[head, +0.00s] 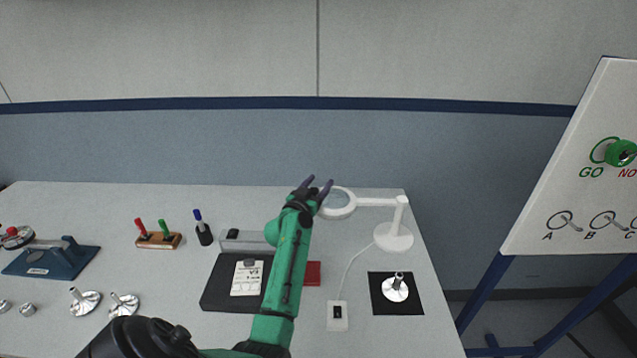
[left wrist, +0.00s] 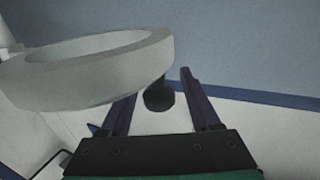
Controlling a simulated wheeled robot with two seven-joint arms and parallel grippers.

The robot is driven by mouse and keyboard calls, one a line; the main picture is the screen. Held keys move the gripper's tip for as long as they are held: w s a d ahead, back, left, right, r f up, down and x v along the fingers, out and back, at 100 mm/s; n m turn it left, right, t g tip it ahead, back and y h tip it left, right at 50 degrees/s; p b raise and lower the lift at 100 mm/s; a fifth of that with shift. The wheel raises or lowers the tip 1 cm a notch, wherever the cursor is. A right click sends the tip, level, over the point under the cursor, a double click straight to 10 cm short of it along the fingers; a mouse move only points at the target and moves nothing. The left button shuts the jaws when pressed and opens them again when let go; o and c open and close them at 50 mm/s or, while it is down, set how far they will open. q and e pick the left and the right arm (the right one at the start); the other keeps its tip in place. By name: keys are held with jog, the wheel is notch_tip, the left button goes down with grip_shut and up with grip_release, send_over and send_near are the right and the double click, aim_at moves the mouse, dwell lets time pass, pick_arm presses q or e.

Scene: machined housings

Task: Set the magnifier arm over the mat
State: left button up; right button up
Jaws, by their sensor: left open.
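The white magnifier (head: 340,203) has a ring head on a horizontal arm (head: 377,202) that runs right to a post on a round base (head: 394,237). The ring points left, away from the black mat (head: 382,301), which lies in front of the base. A silver flanged part (head: 395,288) stands on the mat. My left gripper (head: 317,184) is open at the ring's left edge. In the left wrist view the ring (left wrist: 95,68) is large, and a dark knob (left wrist: 159,97) sits between the open fingers (left wrist: 160,100). I cannot tell whether they touch it. My right gripper is not in view.
A white switch box (head: 338,316) with a cord lies left of the mat. A black pad (head: 222,287) with a paper tag and a red block (head: 313,273) lie beside my left arm. A sloping board (head: 570,190) stands at right, off the table.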

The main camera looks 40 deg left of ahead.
pick_arm(q)
jog(key=shift+c, duration=0.3)
grip_shut()
dwell(1.1)
